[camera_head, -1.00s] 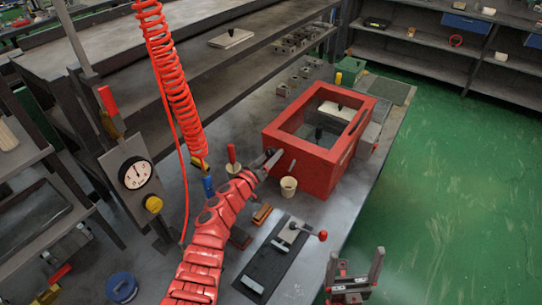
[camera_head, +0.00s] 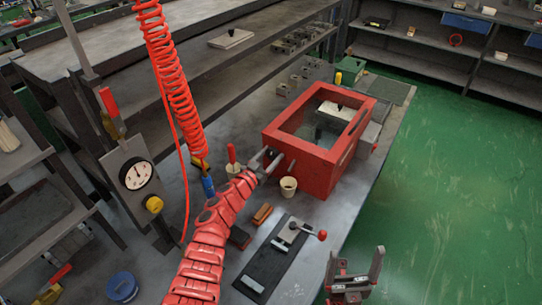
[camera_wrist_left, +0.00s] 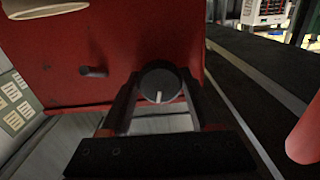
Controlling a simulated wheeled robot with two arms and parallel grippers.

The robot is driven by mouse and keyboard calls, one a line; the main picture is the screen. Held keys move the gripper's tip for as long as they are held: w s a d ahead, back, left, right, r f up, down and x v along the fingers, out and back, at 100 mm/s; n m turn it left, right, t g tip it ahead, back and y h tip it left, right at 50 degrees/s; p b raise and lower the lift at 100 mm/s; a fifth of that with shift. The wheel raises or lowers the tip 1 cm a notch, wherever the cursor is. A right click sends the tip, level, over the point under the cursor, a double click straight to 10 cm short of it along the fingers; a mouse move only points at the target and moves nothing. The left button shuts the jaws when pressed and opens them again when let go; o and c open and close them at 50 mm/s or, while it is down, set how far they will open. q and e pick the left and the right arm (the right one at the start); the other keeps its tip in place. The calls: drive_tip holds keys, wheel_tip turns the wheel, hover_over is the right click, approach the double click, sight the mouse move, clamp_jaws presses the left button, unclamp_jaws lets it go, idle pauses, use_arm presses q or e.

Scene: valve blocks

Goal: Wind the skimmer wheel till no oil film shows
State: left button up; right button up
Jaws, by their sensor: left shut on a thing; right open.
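The red open-topped tank (camera_head: 310,170) stands on the bench, with grey-green liquid (camera_head: 318,130) inside. From this view I cannot tell whether an oil film lies on it. The skimmer wheel, a round black knob (camera_wrist_left: 158,80) with a white mark pointing down, sits on the tank's side wall. My left gripper (camera_head: 268,157) is shut on this wheel; in the left wrist view its fingers (camera_wrist_left: 158,100) flank it. A short spout (camera_head: 291,167) leaves the wall above a cream cup (camera_head: 288,187). My right gripper (camera_head: 356,262) is open and empty beyond the bench's front edge.
A coiled red hose (camera_head: 170,75) hangs left of the tank. A gauge (camera_head: 136,174) stands at the left. A dark plate with a red-knobbed clamp (camera_head: 300,232) lies in front of the cup. Green floor is free at the right.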

use_arm(q)
drive_tip(key=m, duration=0.3)
drive_tip(key=shift+m+b, duration=0.35)
drive_tip(key=shift+m, duration=0.05)
drive_tip(key=m+b, duration=0.1)
drive_tip(key=m, duration=0.2)
drive_tip(key=shift+f+m, duration=0.1)
drive_tip(key=shift+m, duration=0.2)
drive_tip(key=m+b, duration=0.1)
drive_tip(key=m, duration=0.1)
drive_tip(key=shift+m, duration=0.4)
drive_tip(key=m+b, duration=0.2)
drive_tip(key=m, duration=0.1)
drive_tip(key=shift+m, duration=0.3)
drive_tip(key=m+b, duration=0.2)
drive_tip(key=m, duration=0.1)
drive_tip(key=shift+m+b, duration=0.3)
drive_tip(key=m+b, duration=0.2)
drive_tip(key=m, duration=0.1)
drive_tip(key=shift+m, duration=0.3)
drive_tip(key=m+b, duration=0.2)
drive_tip(key=m, duration=0.1)
drive_tip(key=shift+b, duration=0.4)
drive_tip(key=shift+m+b, duration=0.8)
drive_tip(key=shift+m, duration=0.6)
drive_tip(key=shift+r+m, duration=0.2)
drive_tip(key=shift+m, duration=0.1)
